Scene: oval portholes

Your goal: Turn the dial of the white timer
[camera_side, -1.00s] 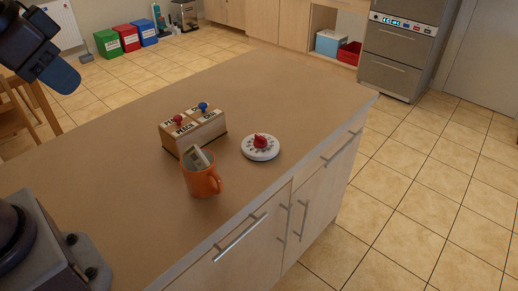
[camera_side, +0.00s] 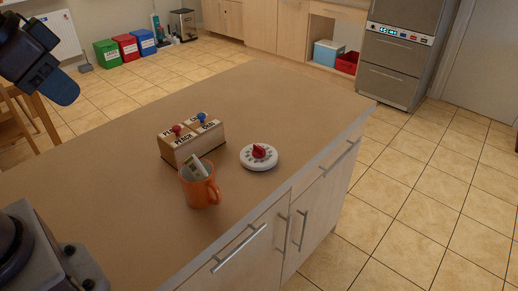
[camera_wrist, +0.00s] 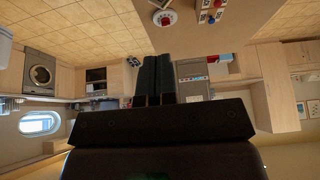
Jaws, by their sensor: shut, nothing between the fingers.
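The white timer (camera_side: 259,157) lies flat on the counter, a round disc with dark marks around its rim. Its red dial (camera_side: 259,151) stands up at the centre. In the wrist view, which is upside down, the timer (camera_wrist: 164,19) is at the top, beyond my fingertips. My gripper (camera_wrist: 154,58) shows there as two dark fingers side by side, shut and empty, well apart from the timer. In the side view, a dark part of my arm with a blue-grey end hangs at the upper left, far from the timer.
A box with a red and a blue knob (camera_side: 191,141) stands left of the timer. An orange mug (camera_side: 200,190) holding a pale item stands in front of the box. The wooden counter (camera_side: 255,97) is clear behind them, and its front edge runs near the timer.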

